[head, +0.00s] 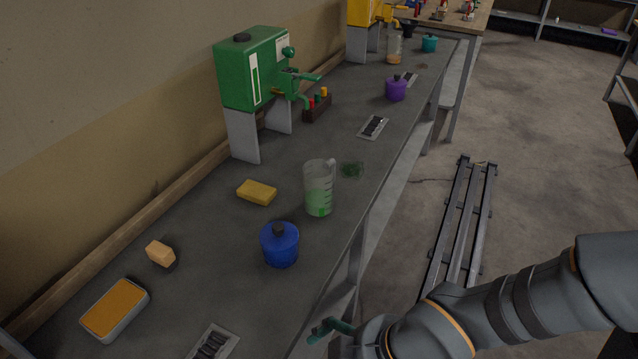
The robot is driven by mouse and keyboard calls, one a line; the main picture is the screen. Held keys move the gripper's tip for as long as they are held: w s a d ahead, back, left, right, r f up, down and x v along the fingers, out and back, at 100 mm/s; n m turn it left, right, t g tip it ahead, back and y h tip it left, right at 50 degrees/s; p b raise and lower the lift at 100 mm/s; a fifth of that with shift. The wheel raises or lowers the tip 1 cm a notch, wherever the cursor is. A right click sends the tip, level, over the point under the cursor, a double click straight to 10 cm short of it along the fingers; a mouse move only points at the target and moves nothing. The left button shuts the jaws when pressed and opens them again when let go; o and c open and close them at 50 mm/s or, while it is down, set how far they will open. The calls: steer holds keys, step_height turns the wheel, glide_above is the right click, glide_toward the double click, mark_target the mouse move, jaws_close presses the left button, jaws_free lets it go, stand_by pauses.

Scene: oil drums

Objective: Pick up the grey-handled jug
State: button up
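A clear measuring jug (319,190) with green liquid in its lower part stands upright on the dark bench, near the bench's right edge. Its handle is small in the picture, at its upper right, and looks greyish. A second clear jug (394,49) with a little orange liquid stands far back by the yellow dispenser; I cannot tell its handle colour. My arm comes in from the lower right and runs to the bottom edge. My gripper is not clearly in view, and nothing of mine touches the green-liquid jug.
A blue lidded pot (280,246) stands in front of the jug, a yellow sponge (257,192) to its left. A green dispenser (252,75) stands behind. A teal piece (331,327), unclear what, shows beside my arm. A slatted rail (463,220) lies right of the bench.

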steer(key=shift+c, duration=0.4)
steer(key=c, duration=1.5)
steer(key=shift+c, duration=0.4)
